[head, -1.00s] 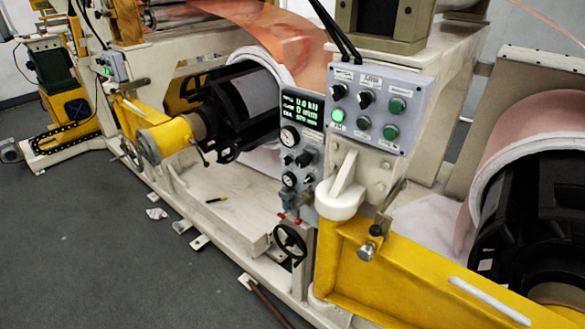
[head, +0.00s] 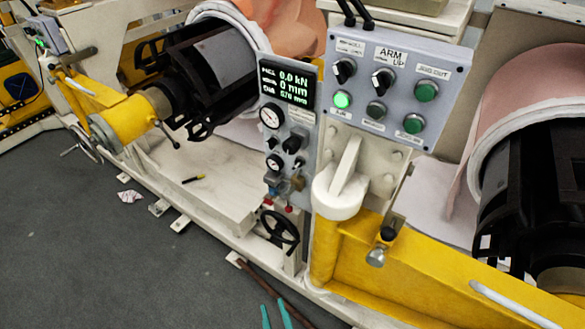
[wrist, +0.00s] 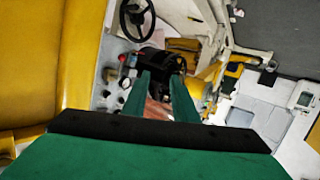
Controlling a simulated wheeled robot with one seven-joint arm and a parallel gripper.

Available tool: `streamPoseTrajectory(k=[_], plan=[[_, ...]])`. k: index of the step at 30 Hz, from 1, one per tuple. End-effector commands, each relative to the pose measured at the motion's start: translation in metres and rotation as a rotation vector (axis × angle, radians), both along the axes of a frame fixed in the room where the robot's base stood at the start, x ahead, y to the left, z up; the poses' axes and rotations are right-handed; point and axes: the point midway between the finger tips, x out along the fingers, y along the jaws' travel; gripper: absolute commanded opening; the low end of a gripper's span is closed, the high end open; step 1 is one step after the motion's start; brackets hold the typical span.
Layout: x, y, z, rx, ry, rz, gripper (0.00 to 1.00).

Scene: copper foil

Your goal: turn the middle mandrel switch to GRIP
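A narrow grey panel (head: 312,130) stands left of the yellow arm, with a lit display (head: 287,84) at its top. Below are an upper gauge (head: 270,117), a lower gauge (head: 274,163) and a black knob (head: 293,146) with a small pale label above it, too small to read. I cannot tell whether this knob is the mandrel switch, or which way it is set. My gripper (head: 274,308) is at the bottom edge in the head view, below the panel. Its teal fingers (wrist: 159,76) are apart and empty.
A larger control box (head: 436,110) has two black switches, one labelled ARM UP, and several green buttons, one lit. A black handwheel (head: 279,230) sits below the panel. The yellow arm (head: 420,265) blocks the right. Grey floor (head: 100,255) is open at lower left.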

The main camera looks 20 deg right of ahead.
Motion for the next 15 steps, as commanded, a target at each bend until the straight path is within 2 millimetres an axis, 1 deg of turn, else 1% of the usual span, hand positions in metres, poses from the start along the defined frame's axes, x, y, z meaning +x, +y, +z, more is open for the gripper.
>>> streamPoseTrajectory(k=[1, 6, 8, 9, 12, 15], plan=[[0.022, -0.006, 0.007, -0.008, -0.016, -0.016, 0.26], [0.080, -0.027, 0.028, -0.009, -0.037, -0.099, 0.26], [0.099, -0.035, 0.039, 0.000, -0.049, -0.135, 0.26], [0.112, -0.039, 0.046, 0.008, -0.057, -0.161, 0.26], [0.141, -0.049, 0.067, 0.038, -0.079, -0.231, 0.26], [0.165, -0.060, 0.089, 0.083, -0.101, -0.310, 0.26]])
